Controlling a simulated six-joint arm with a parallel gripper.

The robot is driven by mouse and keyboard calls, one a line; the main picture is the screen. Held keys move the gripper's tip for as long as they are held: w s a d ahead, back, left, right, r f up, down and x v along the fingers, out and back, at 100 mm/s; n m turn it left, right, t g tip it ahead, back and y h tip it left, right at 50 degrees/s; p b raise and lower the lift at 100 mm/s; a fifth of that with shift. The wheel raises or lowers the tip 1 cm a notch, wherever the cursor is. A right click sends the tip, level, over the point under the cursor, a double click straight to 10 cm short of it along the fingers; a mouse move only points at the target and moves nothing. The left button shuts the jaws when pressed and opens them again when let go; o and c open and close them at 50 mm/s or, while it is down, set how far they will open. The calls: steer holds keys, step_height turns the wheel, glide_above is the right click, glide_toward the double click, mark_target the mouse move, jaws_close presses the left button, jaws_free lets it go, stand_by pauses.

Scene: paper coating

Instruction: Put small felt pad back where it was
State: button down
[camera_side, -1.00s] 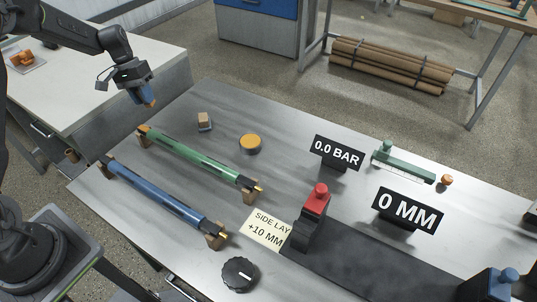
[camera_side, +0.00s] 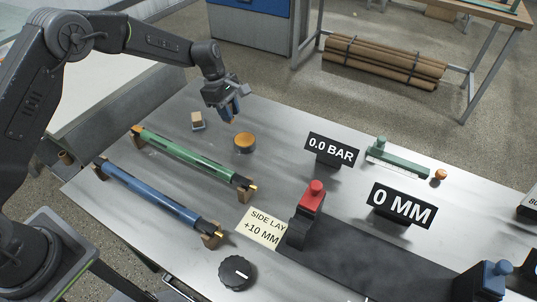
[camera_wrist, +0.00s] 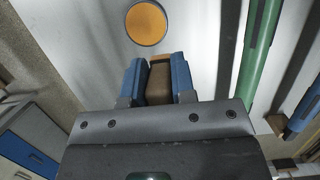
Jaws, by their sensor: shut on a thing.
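My gripper (camera_side: 233,117) hangs above the far part of the table, just behind the orange round pot in the side view. Its blue fingers are shut on a small brown block with a lighter tan end, which I take as the small felt pad (camera_wrist: 160,82). The wrist view shows it between the fingers; in the side view only its orange-tan tip shows below them. The orange-topped round pot (camera_side: 244,142) stands on the table and also shows ahead of the fingertips in the wrist view (camera_wrist: 146,23).
A small wooden block (camera_side: 198,119) stands left of the pot. A green roller (camera_side: 193,158) and a blue roller (camera_side: 158,193) lie on supports nearer the front. The 0.0 BAR sign (camera_side: 332,150) stands to the right. Bare table lies between the pot and sign.

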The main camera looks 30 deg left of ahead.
steer(key=w+d+f, duration=0.1)
steer(key=d+f, duration=0.1)
steer(key=d, duration=0.2)
steer(key=d+f, duration=0.2)
steer(key=d, duration=0.1)
steer(key=w+d+f, duration=0.1)
steer(key=d+f, duration=0.2)
steer(key=d, duration=0.1)
steer(key=shift+w+d, duration=0.3)
steer(key=shift+f, duration=2)
steer(key=c, duration=0.9)
jaws_free()
steer(key=shift+f, duration=0.15)
steer(key=shift+c, duration=0.2)
